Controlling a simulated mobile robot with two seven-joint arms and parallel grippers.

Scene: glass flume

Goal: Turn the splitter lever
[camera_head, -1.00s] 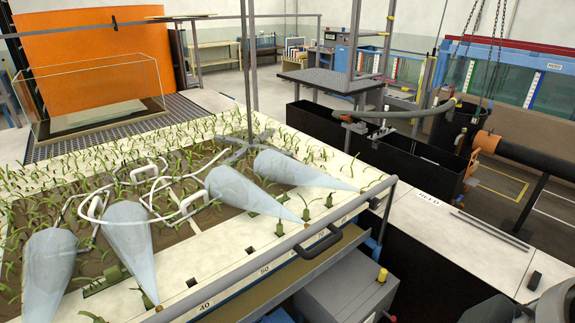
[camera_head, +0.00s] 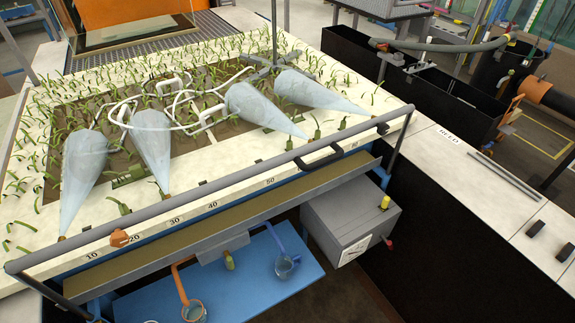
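A small grey splitter box (camera_head: 222,246) hangs under the front trough of the planted bed. An orange pipe (camera_head: 180,284) leaves it on the left and a blue pipe (camera_head: 273,237) on the right, each ending over a small clear vessel. A short yellow-green piece (camera_head: 229,260) sticks down from the box's front and looks like the splitter lever; its exact setting is too small to tell. Neither of my grippers shows in the head view.
A grey rail (camera_head: 215,198) runs along the bed's front edge above the trough, with a black handle (camera_head: 322,155). A blue shelf (camera_head: 225,292) lies below. A grey cabinet (camera_head: 345,212) with a yellow knob (camera_head: 385,202) stands to the right. Pale cones (camera_head: 152,145) lie on the bed.

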